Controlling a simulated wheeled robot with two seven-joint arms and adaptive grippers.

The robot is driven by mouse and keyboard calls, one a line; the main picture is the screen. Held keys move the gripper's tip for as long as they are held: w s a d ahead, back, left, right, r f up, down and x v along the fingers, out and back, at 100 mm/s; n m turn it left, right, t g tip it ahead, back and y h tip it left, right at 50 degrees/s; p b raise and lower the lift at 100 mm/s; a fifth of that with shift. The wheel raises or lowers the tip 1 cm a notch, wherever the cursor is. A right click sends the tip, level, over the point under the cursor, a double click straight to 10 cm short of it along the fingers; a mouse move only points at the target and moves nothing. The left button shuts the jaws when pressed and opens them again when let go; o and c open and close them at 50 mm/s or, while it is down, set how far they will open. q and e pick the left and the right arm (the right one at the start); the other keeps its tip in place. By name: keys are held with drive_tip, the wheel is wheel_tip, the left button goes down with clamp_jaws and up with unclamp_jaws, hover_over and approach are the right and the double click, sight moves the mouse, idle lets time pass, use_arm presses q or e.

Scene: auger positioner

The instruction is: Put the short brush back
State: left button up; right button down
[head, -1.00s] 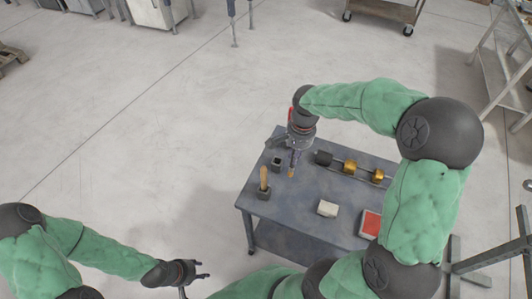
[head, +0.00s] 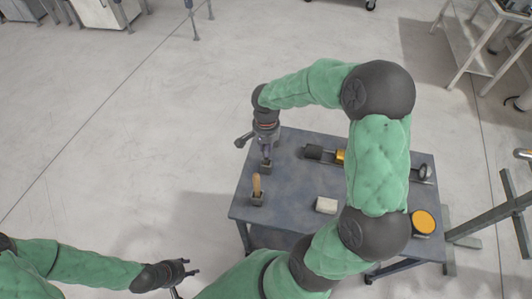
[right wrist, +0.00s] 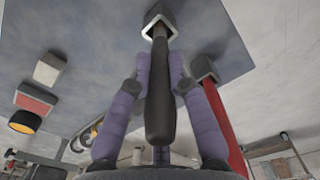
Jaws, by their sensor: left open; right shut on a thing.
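My right gripper (head: 266,153) is shut on the short brush (right wrist: 160,110), which has a dark handle and a thinner pale part beyond it. In the right wrist view the brush's far end is at the opening of a dark square holder (right wrist: 153,14); I cannot tell how deep it sits. In the head view that holder (head: 266,169) is just under the gripper, and the brush is mostly hidden. A second holder (head: 257,200) stands beside it with an upright handle (head: 256,184), seen red in the wrist view (right wrist: 222,125). My left gripper (head: 190,269) is open and empty, left of the table.
On the grey table (head: 290,200) lie a pale block (head: 326,205) and a dark shaft with a gold collar (head: 340,157), partly behind my right arm. A yellow disc (head: 424,221) is at the right; a red-topped box (right wrist: 36,99) shows in the wrist view.

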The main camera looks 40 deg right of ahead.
wheel_tip(320, 180, down, 3)
drive_tip(key=shift+r+b, duration=0.1)
drive_tip(key=shift+b, duration=0.2)
drive_tip(key=shift+f, duration=0.2)
drive_tip(key=c, duration=1.2)
unclamp_jaws()
drive_tip(key=shift+r, duration=0.1)
drive_tip(key=shift+o, duration=0.2)
